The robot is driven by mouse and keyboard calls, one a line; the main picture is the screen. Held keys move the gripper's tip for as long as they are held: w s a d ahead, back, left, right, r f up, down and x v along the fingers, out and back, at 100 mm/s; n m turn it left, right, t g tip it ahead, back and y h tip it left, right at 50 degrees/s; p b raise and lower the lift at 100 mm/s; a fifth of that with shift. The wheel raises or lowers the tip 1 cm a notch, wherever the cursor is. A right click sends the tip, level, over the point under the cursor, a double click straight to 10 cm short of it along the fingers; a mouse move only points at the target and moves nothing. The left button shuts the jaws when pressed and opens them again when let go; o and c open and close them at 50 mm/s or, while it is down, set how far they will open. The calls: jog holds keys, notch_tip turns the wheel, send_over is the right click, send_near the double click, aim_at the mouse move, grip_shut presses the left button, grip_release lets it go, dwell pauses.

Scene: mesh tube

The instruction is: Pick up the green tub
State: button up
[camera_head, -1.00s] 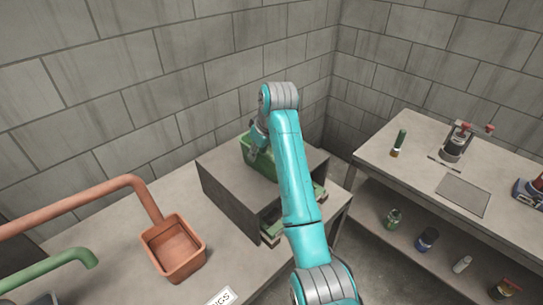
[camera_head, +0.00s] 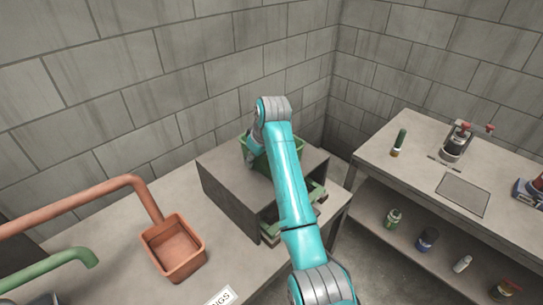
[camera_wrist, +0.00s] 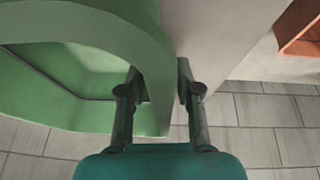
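The green tub (camera_head: 258,158) sits on top of the grey box-like stand, partly hidden behind my arm in the head view. In the wrist view the green tub (camera_wrist: 45,105) fills the left side, with its thick curved rim close to the camera. My gripper (camera_wrist: 158,75) has its two fingers apart, with the tub's rim wall between them. The left finger is on the inner side of the wall, the right finger on the outer side. A narrow gap shows between the wall and the right finger. My fingertips are hidden in the head view.
The grey stand (camera_head: 225,190) has an open front with green pieces in it. A copper-coloured open box (camera_head: 175,250) and copper and green pipes are at left on the bench. A second bench (camera_head: 420,165) with tools and a lower shelf stands at right.

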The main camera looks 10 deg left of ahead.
jog(key=shift+f, duration=0.15)
grip_shut()
dwell(0.4)
